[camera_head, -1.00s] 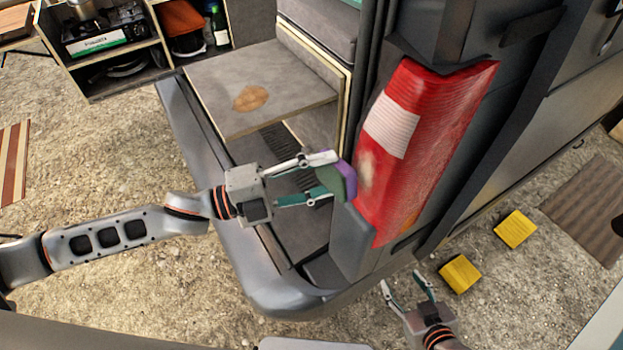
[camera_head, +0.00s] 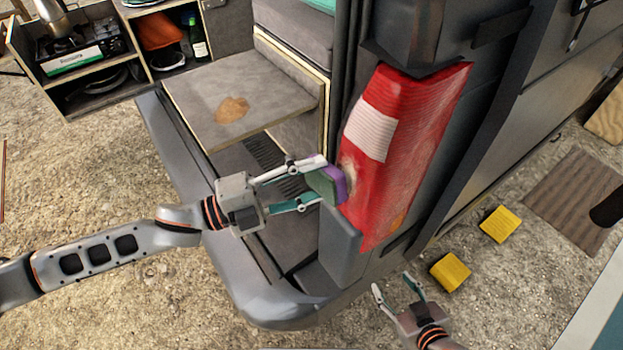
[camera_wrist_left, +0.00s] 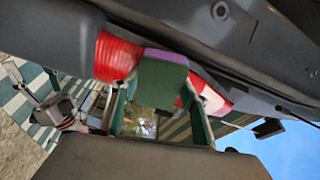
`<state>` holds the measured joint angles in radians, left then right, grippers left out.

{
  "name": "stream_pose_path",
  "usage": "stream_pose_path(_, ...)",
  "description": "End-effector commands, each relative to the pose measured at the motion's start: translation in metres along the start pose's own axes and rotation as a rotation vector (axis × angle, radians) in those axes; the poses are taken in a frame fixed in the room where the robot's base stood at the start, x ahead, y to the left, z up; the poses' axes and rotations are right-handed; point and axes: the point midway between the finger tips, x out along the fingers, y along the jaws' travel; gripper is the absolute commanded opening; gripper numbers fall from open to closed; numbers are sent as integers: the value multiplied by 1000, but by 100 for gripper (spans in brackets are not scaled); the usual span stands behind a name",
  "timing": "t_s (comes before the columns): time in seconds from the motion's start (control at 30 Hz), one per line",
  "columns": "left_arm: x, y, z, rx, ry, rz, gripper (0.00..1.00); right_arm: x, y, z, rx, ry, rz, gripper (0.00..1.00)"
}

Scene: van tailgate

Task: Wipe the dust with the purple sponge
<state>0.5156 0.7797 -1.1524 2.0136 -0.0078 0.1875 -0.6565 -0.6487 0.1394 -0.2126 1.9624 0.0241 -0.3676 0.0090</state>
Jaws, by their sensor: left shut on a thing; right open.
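The sponge (camera_head: 326,184) has a green body and a purple face. My left gripper (camera_head: 316,180) is shut on it and holds it at the lower left part of the red and white tail light (camera_head: 396,165). A pale tan dust patch (camera_head: 347,176) shows on the light right beside the purple face. The sponge partly hides it, and I cannot tell whether they touch. In the left wrist view the sponge (camera_wrist_left: 162,82) stands between the fingers in front of the red light (camera_wrist_left: 117,58). My right gripper (camera_head: 393,283) is open and empty below the light.
The grey bumper (camera_head: 270,298) and dark body pillar surround the light. A fold-out board (camera_head: 195,95) with a brown stain (camera_head: 232,109) lies left. A stove (camera_head: 85,45) stands upper left.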

Motion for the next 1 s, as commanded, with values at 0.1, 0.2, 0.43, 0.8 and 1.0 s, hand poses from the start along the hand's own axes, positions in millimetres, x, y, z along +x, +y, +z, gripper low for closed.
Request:
stream_pose_path(0.1, 2, 0, 0, 0, 0, -1, 33, 0, 0, 0, 0, 0, 0, 51)
stream_pose_path(0.2, 4, 0, 1, 0, 0, 0, 33, 0, 0, -1, 0, 0, 0, 51)
stream_pose_path(0.43, 8, 0, 2, 1, 0, 0, 33, -1, 0, -1, 0, 0, 0, 51)
stream_pose_path(0.8, 15, 0, 4, 1, 1, -1, 33, -1, 0, -2, 0, 0, 0, 51)
stream_pose_path(1.0, 15, 0, 1, 0, 1, 0, 33, -2, 1, -4, 0, 0, 0, 51)
